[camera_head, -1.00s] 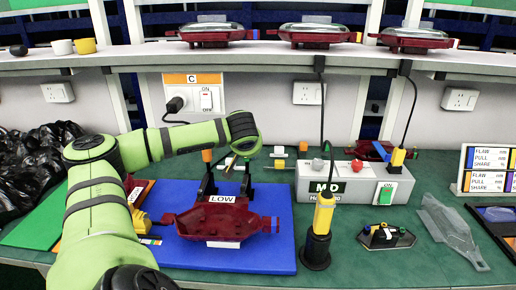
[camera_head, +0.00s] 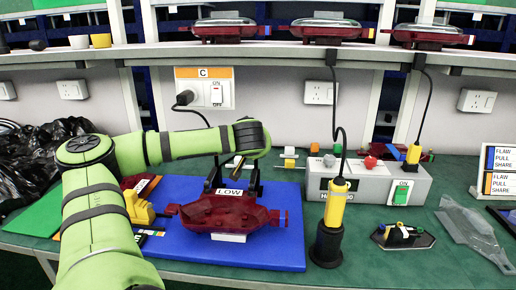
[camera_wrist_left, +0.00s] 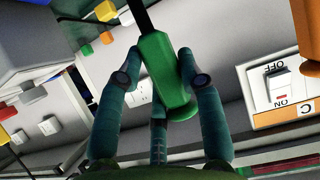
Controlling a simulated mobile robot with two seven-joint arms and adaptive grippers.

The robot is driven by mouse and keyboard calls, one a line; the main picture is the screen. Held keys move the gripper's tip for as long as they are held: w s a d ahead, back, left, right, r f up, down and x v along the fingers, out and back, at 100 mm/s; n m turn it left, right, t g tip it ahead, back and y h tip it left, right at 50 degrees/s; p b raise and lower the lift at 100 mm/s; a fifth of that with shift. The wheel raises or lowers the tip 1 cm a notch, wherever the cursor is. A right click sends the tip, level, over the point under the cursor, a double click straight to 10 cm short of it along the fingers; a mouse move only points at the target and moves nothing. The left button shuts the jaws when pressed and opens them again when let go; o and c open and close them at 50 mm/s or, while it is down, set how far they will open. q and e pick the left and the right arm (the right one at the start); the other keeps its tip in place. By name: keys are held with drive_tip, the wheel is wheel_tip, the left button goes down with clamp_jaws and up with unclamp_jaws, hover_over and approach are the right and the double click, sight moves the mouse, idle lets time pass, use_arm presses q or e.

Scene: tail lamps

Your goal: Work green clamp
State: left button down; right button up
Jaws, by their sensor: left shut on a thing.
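The green clamp handle (camera_wrist_left: 163,75) fills the middle of the left wrist view, on a dark bar that runs up out of frame. My left gripper (camera_wrist_left: 162,82) is shut on it, teal fingers on either side. In the head view the hand is largely hidden behind my green wrist. Two black clamp uprights (camera_head: 254,180) stand there behind the red tail lamp (camera_head: 232,212), which lies on the blue board (camera_head: 275,252). A LOW label (camera_head: 229,192) sits at the lamp's back edge. An orange handle (camera_wrist_left: 310,30) shows at the wrist view's right edge. My right gripper is not in view.
A yellow-and-black tool (camera_head: 334,210) stands in a holder right of the board. Behind it is a grey box (camera_head: 375,184) with coloured buttons and a green switch. A yellow part (camera_head: 138,208) lies left of the lamp. More lamps (camera_head: 225,30) line the shelf.

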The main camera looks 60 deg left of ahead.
use_arm(q)
drive_tip(key=shift+r, duration=0.15)
drive_tip(key=c, duration=0.8)
unclamp_jaws()
drive_tip(key=shift+d, duration=0.1)
drive_tip(key=v, duration=1.2)
